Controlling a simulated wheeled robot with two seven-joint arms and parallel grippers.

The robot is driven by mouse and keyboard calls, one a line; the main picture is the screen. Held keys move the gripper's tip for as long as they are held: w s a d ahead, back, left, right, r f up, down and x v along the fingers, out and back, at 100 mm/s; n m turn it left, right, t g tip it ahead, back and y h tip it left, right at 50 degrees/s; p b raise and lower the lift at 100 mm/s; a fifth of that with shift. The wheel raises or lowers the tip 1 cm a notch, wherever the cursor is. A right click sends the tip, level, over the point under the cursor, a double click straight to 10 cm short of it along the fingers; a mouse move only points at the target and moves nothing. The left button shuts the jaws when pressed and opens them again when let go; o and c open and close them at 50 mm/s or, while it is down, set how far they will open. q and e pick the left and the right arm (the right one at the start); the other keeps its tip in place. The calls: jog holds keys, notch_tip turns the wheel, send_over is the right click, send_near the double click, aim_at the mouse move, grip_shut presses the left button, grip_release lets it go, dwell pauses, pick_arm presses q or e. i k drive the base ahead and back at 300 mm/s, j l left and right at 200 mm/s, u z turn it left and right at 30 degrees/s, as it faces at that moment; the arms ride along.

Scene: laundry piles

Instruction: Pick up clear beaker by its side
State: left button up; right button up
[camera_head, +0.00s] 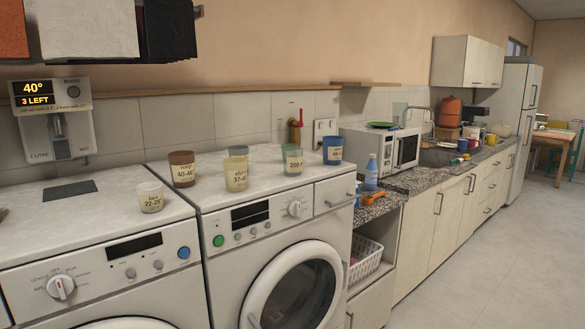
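Several labelled cups stand on the two washing machines. All are upright. I cannot tell surely which is the clear beaker; the yellowish, greyish and green ones look partly see-through. Neither of my grippers is recognisable in view.
A wall dispenser (53,105) reads "40°" and "3 LEFT". Dark and red cloths hang above it. A counter with a blue bottle (371,172), an orange object (374,198) and a microwave (395,148) stands right. The floor (480,270) at the right is clear.

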aim_at(291, 155)
jog(key=i+l+u, duration=0.15)
jog(key=l, duration=0.2)
jog(key=i+l+u, duration=0.1)
jog(key=i+l, duration=0.15)
jog(key=l, duration=0.15)
jog(key=i+l+u, duration=0.15)
jog(key=l, duration=0.25)
jog(key=i+l+u, duration=0.15)
jog(key=l, duration=0.25)
jog(key=i+l+u, duration=0.1)
jog(key=l, duration=0.35)
jog(key=i+l+u, duration=0.15)
jog(key=l, duration=0.3)
